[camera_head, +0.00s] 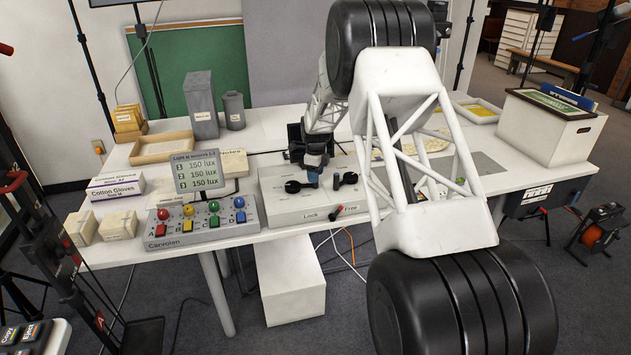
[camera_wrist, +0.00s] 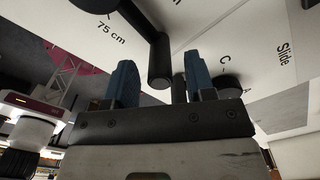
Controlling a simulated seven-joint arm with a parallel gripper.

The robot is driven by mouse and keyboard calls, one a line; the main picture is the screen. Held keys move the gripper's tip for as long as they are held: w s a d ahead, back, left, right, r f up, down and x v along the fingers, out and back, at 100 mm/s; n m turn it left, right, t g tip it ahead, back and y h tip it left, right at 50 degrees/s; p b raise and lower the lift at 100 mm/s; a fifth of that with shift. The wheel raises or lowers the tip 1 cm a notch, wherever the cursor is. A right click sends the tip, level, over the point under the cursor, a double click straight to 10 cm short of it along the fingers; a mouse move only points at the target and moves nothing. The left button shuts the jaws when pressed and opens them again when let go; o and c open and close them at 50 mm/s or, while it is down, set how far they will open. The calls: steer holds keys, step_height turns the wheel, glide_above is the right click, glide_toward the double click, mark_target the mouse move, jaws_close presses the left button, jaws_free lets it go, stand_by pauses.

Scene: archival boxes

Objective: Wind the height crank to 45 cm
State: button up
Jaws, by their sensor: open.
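A light grey control box (camera_head: 290,206) on the white table carries two black cranks. The left crank (camera_head: 293,186) has my gripper (camera_head: 314,170) just at its right end in the head view. In the wrist view my gripper (camera_wrist: 163,80) is open. Its two blue fingers stand on either side of the black crank handle (camera_wrist: 160,62), with gaps visible; I cannot tell its depth between them. A "75 cm" mark (camera_wrist: 111,33) is printed beside this crank. No 45 cm mark is readable. My arm hides part of the box.
The second black crank (camera_head: 345,180) sits close to the right; the wrist view shows a black knob (camera_wrist: 228,86) near "Slide". The button panel (camera_head: 200,232) stands left.

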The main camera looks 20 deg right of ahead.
steer(key=shift+f, duration=1.5)
steer(key=c, duration=0.9)
